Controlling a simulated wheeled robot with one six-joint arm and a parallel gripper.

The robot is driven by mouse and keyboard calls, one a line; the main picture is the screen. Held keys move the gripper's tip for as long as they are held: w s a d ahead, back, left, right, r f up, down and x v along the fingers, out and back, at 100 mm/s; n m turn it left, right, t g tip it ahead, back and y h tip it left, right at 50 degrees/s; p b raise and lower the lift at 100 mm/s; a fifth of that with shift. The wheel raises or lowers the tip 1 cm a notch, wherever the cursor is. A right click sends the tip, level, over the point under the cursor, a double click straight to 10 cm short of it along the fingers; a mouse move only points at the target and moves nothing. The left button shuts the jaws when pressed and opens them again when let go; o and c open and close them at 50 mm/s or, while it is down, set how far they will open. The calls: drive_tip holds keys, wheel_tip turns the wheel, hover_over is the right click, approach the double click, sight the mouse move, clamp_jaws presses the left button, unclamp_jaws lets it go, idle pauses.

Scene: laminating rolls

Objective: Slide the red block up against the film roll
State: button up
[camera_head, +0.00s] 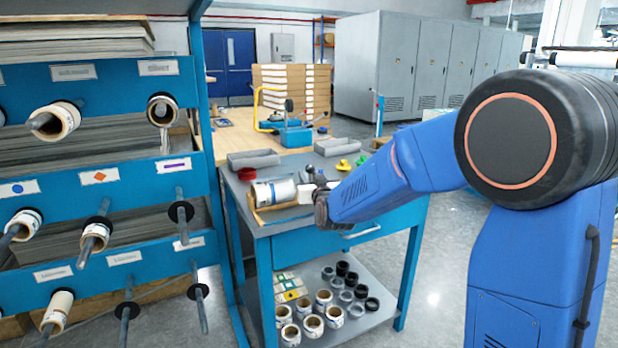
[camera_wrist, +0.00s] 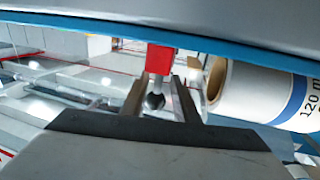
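The film roll (camera_head: 277,191) lies on its side near the front of the workbench in the head view. In the wrist view the white roll (camera_wrist: 250,92) shows its hollow brown core end and printed "120". The red block (camera_wrist: 159,58) is just beyond my fingertips, left of the roll with a visible gap between them. A grey stem with a dark round knob shows below the block, between my fingers. My gripper (camera_wrist: 158,88) looks open, its two fingers apart on either side of the stem. In the head view my wrist hides the block.
The blue workbench (camera_head: 330,236) carries grey trays (camera_head: 253,159), a red ring-like item (camera_head: 246,174) and small yellow and green parts behind the roll. Its lower shelf holds several short rolls. A blue rack (camera_head: 100,205) with protruding rods stands at the left.

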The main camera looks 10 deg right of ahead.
drive_tip(key=s+d, duration=0.2)
drive_tip(key=s, duration=1.5)
drive_tip(key=shift+d, duration=0.1)
